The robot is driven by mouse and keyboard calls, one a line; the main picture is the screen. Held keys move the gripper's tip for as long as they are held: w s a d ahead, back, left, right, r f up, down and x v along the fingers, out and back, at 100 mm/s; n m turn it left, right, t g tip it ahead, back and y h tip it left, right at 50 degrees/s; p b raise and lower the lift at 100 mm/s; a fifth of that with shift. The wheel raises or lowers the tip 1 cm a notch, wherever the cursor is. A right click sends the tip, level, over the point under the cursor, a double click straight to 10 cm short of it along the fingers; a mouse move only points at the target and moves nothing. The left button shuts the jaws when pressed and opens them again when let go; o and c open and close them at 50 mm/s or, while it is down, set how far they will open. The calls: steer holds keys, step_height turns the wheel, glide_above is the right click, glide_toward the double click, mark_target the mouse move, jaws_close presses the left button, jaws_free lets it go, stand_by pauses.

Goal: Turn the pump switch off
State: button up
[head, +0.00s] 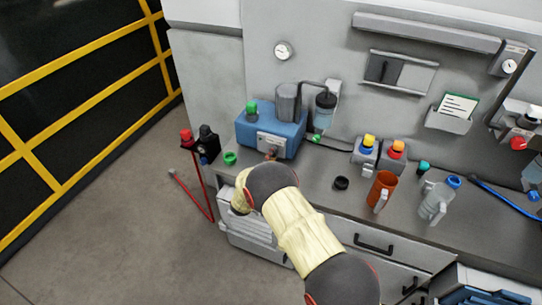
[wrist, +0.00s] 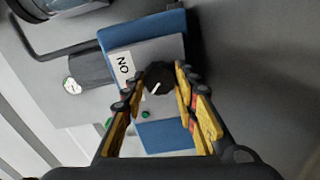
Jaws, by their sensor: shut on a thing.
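The blue pump box (head: 258,124) stands on the counter against the wall, with a grey front panel (head: 272,142). In the wrist view the pump switch is a black round knob (wrist: 158,78) with a white pointer line, on the grey panel (wrist: 166,52). A white label (wrist: 123,65) with the letters O and N, turned sideways, is beside the knob. A green lamp (wrist: 145,114) is near it. My gripper (wrist: 156,84) is shut on the knob, one yellow finger on each side. In the head view my arm hides most of the gripper and the knob.
A green ring-shaped cap (head: 230,158) and dark bottles (head: 208,138) are left of the pump. A black lid (head: 341,183), an orange jug (head: 382,187) and a clear jug (head: 437,202) stand to the right. Counter between the pump and the lid is mostly clear.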

steer(key=o, duration=1.1)
steer(key=shift+o, duration=0.3)
steer(key=v, duration=1.2)
